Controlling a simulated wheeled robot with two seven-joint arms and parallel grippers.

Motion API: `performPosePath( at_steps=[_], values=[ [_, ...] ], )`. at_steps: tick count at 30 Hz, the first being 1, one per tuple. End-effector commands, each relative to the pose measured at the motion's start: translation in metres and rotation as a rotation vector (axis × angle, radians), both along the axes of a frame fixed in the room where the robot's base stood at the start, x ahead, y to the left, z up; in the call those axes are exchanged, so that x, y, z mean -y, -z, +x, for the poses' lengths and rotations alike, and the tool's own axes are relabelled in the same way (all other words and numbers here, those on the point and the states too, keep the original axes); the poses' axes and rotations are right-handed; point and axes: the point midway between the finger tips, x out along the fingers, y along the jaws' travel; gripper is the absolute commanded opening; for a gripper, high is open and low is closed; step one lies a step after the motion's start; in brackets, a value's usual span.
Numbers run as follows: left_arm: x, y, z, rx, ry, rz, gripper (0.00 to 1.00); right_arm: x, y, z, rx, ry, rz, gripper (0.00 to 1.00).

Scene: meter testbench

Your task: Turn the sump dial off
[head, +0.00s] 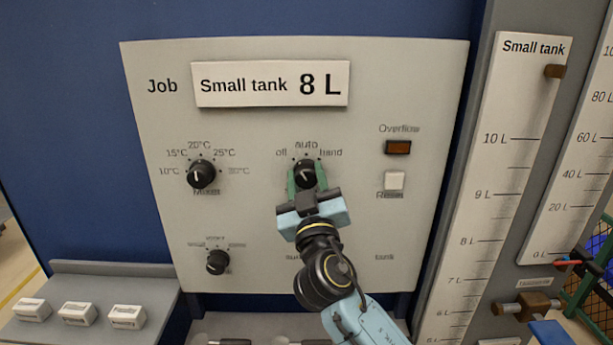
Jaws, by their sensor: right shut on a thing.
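The dial marked off, auto and hand (305,173) is a black knob in the middle of the light panel (440,100). Its white pointer line tilts up and left, towards the off side. My gripper hides the label below it, so I cannot read its name. My right gripper (306,182) has one green finger on each side of this knob and is shut on it. My left gripper is not in view.
A mixer dial (201,174) is to the left, and a smaller dial (217,262) is lower left. White labelled blocks (77,313) sit on a grey shelf. A tank scale (500,180) stands right.

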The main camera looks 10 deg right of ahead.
Motion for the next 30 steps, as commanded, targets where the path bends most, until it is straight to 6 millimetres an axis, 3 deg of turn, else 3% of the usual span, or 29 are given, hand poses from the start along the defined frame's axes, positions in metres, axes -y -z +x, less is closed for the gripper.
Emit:
performPosePath(
  at_steps=[12, 30],
  values=[
    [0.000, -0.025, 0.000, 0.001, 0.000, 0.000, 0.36, 0.000, -0.002, 0.000, -0.047, 0.000, -0.221, 0.15],
    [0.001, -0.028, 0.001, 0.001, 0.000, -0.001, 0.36, 0.000, 0.000, 0.000, -0.054, 0.001, -0.266, 0.15]
  ],
)
